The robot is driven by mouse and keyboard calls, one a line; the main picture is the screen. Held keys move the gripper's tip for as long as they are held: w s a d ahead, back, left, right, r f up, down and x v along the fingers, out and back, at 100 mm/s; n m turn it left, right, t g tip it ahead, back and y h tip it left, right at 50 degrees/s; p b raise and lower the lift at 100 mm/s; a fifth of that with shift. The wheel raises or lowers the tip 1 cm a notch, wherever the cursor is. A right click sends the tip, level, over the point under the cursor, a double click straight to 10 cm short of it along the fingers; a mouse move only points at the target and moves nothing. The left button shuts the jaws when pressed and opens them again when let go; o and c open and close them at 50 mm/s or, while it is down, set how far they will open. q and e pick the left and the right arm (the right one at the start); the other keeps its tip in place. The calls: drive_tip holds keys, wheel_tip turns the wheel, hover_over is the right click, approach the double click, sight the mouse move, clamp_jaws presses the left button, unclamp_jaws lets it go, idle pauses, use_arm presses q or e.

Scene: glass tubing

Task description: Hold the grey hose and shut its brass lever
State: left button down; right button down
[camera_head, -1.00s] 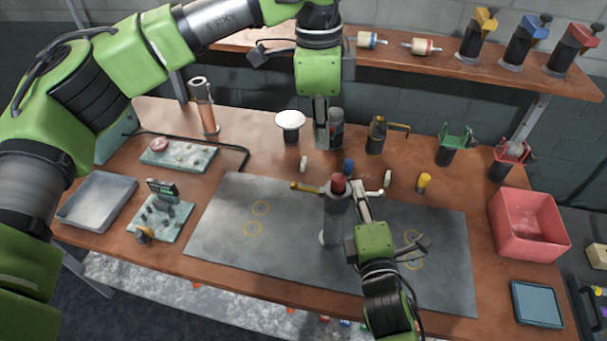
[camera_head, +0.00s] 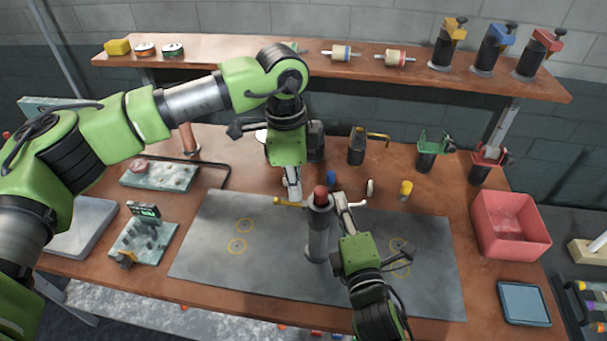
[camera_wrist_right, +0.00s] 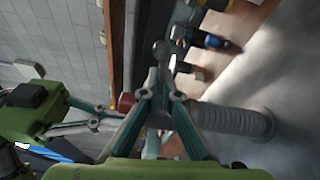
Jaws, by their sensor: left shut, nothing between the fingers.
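The grey hose (camera_head: 318,238) stands upright on the dark mat, with a red cap (camera_head: 320,191) on top. Its brass lever (camera_head: 284,202) sticks out to the left just below the cap. My right gripper (camera_head: 342,203) is shut on the hose near its top, from the right side. In the right wrist view the ribbed hose (camera_wrist_right: 235,121) runs off to the right from my right gripper (camera_wrist_right: 161,75). My left gripper (camera_head: 293,190) is shut and empty, pointing down with its tips close to the lever; I cannot tell whether they touch.
The dark mat (camera_head: 215,255) has yellow rings and free room on the left. Behind stand a blue piece (camera_head: 331,178), a yellow piece (camera_head: 405,189) and a black holder with a brass arm (camera_head: 356,150). A pink bin (camera_head: 510,226) stands at the right.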

use_arm(q)
drive_tip(key=shift+s+a+f, duration=0.1)
drive_tip(key=shift+a+f, duration=0.05)
drive_tip(key=shift+a, duration=0.4)
drive_tip(key=shift+a+f, duration=0.15)
drive_tip(key=shift+a, duration=0.35)
drive_tip(key=shift+d, duration=0.1)
drive_tip(key=shift+f+h, duration=0.25)
drive_tip(key=shift+h, duration=0.35)
